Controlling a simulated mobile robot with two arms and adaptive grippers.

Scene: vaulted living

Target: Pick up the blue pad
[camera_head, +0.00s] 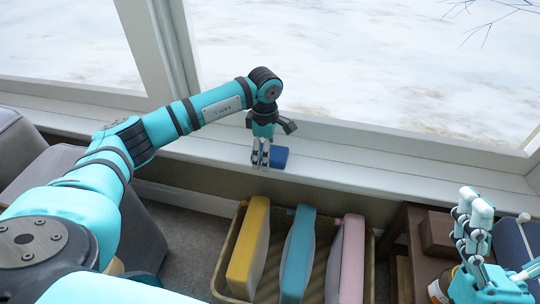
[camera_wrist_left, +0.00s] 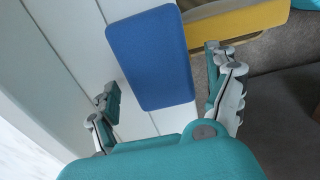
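The blue pad (camera_head: 280,157) lies on the white window sill, just right of my left gripper's fingers. My left gripper (camera_head: 261,160) points down at the sill, partly in front of the pad. In the left wrist view the blue pad (camera_wrist_left: 152,58) is a rounded blue block between the two spread fingers of the left gripper (camera_wrist_left: 160,72). A gap shows between the left finger and the pad; the right finger is close to its edge. My right gripper (camera_head: 471,215) is at the lower right, away from the pad, and its opening is unclear.
Below the sill, a basket (camera_head: 231,231) holds a yellow pad (camera_head: 250,245), a teal pad (camera_head: 298,250) and a pink pad (camera_head: 347,258). A brown wooden stand (camera_head: 405,245) is to the right. A grey sofa (camera_head: 30,150) is at the left. The sill (camera_head: 400,165) is clear to the right.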

